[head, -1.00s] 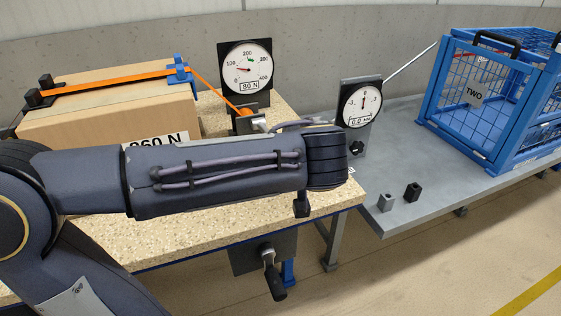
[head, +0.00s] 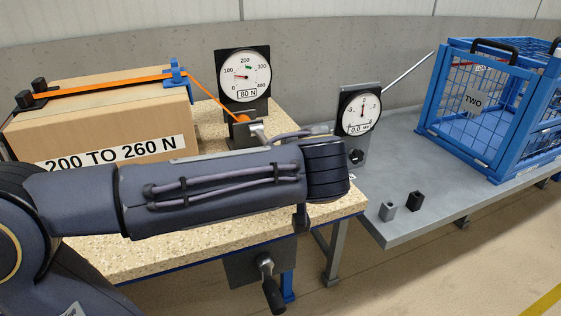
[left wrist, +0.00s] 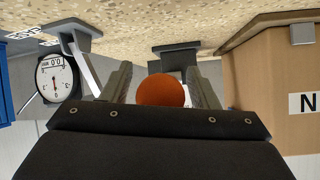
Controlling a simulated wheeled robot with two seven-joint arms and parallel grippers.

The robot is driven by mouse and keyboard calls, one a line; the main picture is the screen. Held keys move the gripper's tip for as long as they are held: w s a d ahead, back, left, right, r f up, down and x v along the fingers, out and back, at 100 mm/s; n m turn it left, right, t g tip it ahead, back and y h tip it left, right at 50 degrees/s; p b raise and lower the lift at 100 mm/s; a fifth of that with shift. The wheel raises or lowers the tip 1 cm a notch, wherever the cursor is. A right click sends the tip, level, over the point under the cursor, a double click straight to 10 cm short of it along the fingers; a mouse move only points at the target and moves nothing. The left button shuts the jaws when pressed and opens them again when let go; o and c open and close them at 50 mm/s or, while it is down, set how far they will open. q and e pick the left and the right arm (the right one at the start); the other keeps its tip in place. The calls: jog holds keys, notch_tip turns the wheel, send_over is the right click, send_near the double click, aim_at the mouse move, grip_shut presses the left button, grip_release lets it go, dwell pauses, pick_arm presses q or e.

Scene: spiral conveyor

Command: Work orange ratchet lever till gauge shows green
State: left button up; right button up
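A cardboard box (head: 100,120) labelled 200 TO 260 N has an orange strap (head: 110,84) over it, running down to the ratchet (head: 245,135) on the table. The round gauge (head: 243,77) behind reads 80 N; its needle is below the green mark. In the left wrist view, an orange ball knob (left wrist: 160,92) sits between the two fingers of my left gripper (left wrist: 162,88). The fingers stand apart, with a visible gap on the left side; contact on the right is unclear. In the head view, my left forearm hides most of the hand and the knob. My right gripper is not in view.
A second dial (head: 359,110) reading 0.0 stands on the right, also visible in the left wrist view (left wrist: 57,77). A blue wire cage (head: 490,110) marked TWO and two small blocks (head: 402,205) are on the grey bench (head: 420,150). A crank handle (head: 270,285) hangs below the table edge.

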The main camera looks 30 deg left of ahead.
pick_arm(q)
jog(key=shift+o, duration=0.2)
jog(key=shift+r, duration=0.1)
jog(key=p+v, duration=0.1)
jog(key=v, duration=0.6)
jog(key=shift+s+d+r+p, duration=0.15)
jog(key=shift+s+d+p, duration=0.1)
jog(key=shift+p, duration=0.1)
